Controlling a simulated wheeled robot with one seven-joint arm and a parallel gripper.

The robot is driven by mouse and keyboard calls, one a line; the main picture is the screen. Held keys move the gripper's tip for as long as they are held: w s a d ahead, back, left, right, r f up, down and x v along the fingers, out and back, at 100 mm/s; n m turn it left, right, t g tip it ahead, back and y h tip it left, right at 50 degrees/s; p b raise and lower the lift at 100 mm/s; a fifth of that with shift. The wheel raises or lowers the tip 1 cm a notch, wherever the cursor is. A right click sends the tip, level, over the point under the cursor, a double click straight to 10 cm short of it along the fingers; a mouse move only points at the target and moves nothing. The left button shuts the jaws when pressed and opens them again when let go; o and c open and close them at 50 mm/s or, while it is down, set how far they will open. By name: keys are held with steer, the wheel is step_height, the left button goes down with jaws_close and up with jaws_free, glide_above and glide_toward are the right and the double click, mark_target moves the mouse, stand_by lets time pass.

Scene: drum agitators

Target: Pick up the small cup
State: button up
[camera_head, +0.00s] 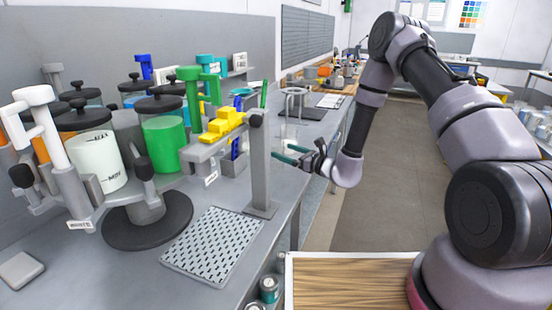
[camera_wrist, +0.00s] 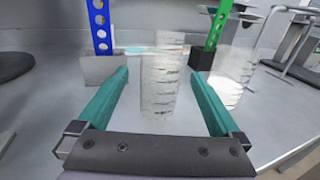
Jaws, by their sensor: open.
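In the wrist view a small clear cup (camera_wrist: 160,88) with dark printed markings stands upright between the teal fingers of my gripper (camera_wrist: 159,73). The fingers are spread, with a gap visible on each side of the cup. A second, wider clear cup (camera_wrist: 235,78) with markings stands to the right, outside the right finger. In the head view my gripper (camera_head: 284,153) is at the bench's right side, behind the grey post. I cannot make out the small cup clearly in the head view.
A blue perforated upright (camera_wrist: 99,25) and a green one (camera_wrist: 218,28) stand behind the cups. The drum carousel (camera_head: 147,220) is at left. A perforated plate (camera_head: 213,245) lies in front.

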steer(key=x, duration=0.5)
steer(key=shift+w+r, duration=0.15)
steer(key=shift+r, duration=0.05)
steer(key=c, duration=1.2)
steer(key=shift+c, duration=0.2)
steer(key=shift+r, duration=0.1)
